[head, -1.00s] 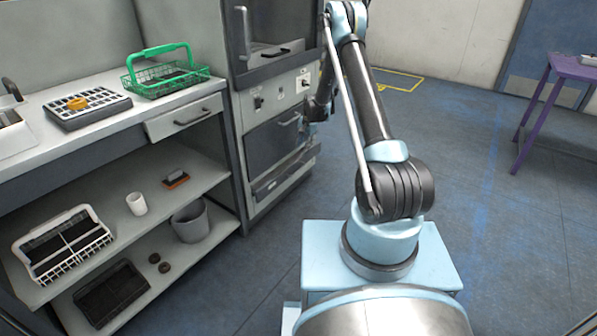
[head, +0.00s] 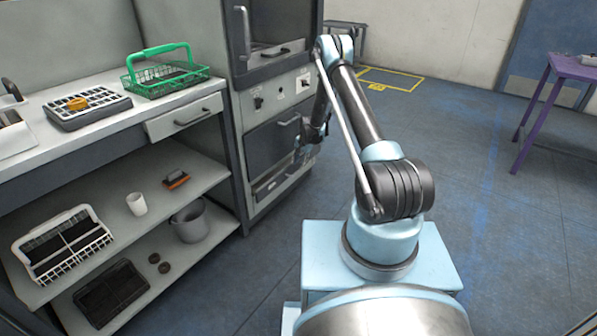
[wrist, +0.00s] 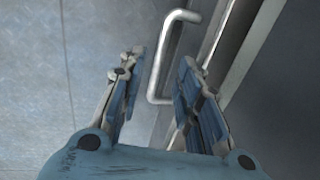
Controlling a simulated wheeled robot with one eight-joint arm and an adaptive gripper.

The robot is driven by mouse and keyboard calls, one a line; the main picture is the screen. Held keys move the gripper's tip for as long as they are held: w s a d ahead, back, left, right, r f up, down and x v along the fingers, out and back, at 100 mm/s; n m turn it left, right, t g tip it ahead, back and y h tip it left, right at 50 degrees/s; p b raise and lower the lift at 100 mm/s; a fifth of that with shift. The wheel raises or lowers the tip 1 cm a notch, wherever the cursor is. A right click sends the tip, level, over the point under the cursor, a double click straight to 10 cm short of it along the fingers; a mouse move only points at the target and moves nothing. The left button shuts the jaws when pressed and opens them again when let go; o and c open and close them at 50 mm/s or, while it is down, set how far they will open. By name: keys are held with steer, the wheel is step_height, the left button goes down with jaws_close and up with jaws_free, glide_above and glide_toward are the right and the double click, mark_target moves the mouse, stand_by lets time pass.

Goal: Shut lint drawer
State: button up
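The lint drawer (head: 268,189) is the low, wide front at the bottom of the grey cabinet, below a dark lower door (head: 268,147). How far it stands out is hard to tell. My gripper (head: 303,153) is in front of the cabinet's right side, low down and small in the head view. In the wrist view my gripper (wrist: 158,85) is open, its two fingers apart. A U-shaped metal handle (wrist: 165,58) shows between and beyond the fingers. I cannot tell whether they touch it, or whether it belongs to the drawer or the door.
A counter (head: 95,118) left of the cabinet holds a green basket (head: 165,75) and a white tray (head: 88,106). Shelves below hold a white rack (head: 62,245) and a grey bin (head: 190,222). A purple table (head: 570,68) stands far right. The floor between is clear.

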mark_target(298, 171)
steer(key=shift+w+a+f, duration=0.1)
steer(key=shift+a+f, duration=0.05)
steer(key=shift+f, duration=0.75)
steer(key=shift+w+a+f, duration=0.1)
steer(key=shift+a+f, duration=0.05)
steer(key=shift+f, duration=0.7)
steer(key=shift+w+a+f, duration=0.1)
steer(key=shift+a+f, duration=0.05)
steer(key=shift+f, duration=0.75)
jaws_close()
